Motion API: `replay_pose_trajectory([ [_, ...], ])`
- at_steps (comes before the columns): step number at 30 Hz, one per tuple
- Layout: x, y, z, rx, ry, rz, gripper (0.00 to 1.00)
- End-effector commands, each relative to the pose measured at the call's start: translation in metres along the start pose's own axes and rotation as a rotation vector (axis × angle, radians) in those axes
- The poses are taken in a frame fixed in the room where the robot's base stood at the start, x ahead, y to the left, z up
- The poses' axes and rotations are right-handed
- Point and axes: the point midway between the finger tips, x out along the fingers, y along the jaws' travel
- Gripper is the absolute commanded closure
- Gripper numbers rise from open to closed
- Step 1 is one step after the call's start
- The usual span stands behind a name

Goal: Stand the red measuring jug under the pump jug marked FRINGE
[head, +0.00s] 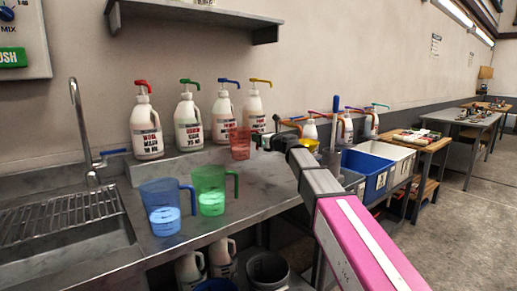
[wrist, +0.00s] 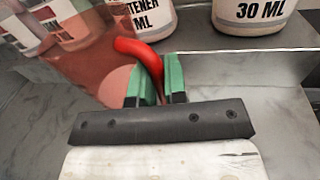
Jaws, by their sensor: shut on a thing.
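The red measuring jug (head: 240,146), see-through, is in front of the blue-pump and yellow-pump jugs. It also fills the upper left of the wrist view (wrist: 92,62). My gripper (head: 266,142) is shut on its red handle, which shows between the green fingertips in the wrist view (wrist: 160,85). I cannot tell whether the jug's base touches anything. White pump jugs stand along the back ledge: red-pump (head: 147,128), green-pump (head: 188,124), blue-pump (head: 223,113) and yellow-pump (head: 254,110). I cannot read FRINGE on any label.
A blue measuring jug (head: 161,220) and a green one (head: 210,203) stand on the counter (head: 262,182), left of my arm. A sink (head: 65,240) with a tap (head: 84,130) is at left. A shelf (head: 195,19) hangs above. Blue and white bins (head: 366,172) lie beyond my arm.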

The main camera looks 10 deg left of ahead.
Motion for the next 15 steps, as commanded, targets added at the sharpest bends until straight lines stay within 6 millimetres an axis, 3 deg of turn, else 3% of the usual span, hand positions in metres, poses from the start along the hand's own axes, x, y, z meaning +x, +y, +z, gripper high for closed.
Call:
replay_pose_trajectory([
  [5,-0.001,-0.005,-0.006,0.001,0.0,0.001,1.0],
  [15,-0.001,-0.007,-0.042,0.001,-0.001,0.0,1.0],
])
